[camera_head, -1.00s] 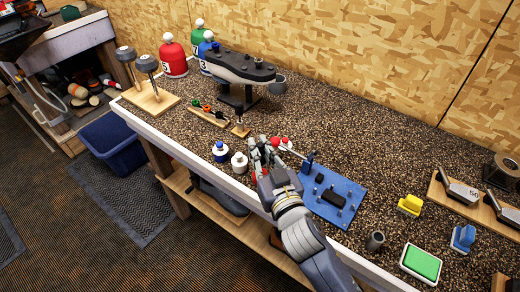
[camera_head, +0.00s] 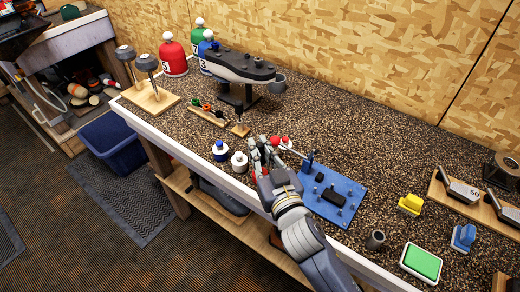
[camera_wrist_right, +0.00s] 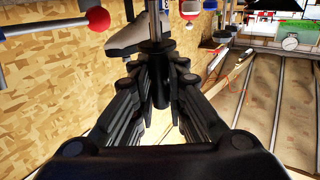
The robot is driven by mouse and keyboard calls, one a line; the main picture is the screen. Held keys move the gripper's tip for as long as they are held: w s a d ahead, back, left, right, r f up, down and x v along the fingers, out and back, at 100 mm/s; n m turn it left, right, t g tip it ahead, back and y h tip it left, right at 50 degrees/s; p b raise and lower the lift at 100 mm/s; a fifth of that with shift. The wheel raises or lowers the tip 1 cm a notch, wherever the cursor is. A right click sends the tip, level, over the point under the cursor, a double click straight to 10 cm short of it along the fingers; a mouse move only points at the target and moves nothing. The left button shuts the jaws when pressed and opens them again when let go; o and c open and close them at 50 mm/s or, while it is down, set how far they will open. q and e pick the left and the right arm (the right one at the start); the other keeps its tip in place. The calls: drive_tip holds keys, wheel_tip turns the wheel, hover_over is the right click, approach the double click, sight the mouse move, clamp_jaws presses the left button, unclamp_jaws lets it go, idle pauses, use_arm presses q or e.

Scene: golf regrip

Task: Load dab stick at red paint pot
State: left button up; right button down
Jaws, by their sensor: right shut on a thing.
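My right gripper (camera_head: 262,152) is over the bench, just right of a white pot (camera_head: 239,162) and a blue-topped pot (camera_head: 220,150). In the right wrist view its fingers are shut on a dark handle (camera_wrist_right: 160,85) with a thin metal rod (camera_wrist_right: 155,20), which looks like the dab stick. Its tip is out of that view. Red round tops (camera_head: 284,141) show right beside the fingers; whether one is the red paint pot I cannot tell. A red ball (camera_wrist_right: 97,19) shows at upper left in the wrist view. My left gripper is not in view.
A blue fixture board (camera_head: 334,194) lies right of my gripper. A putter-like head on a stand (camera_head: 240,68) and a small wooden rack (camera_head: 208,115) are behind. A yellow block (camera_head: 410,204) and green pad (camera_head: 421,263) are at right.

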drive_tip(key=shift+r+p, duration=3.25)
drive_tip(key=shift+r, duration=0.25)
drive_tip(key=shift+f, duration=0.1)
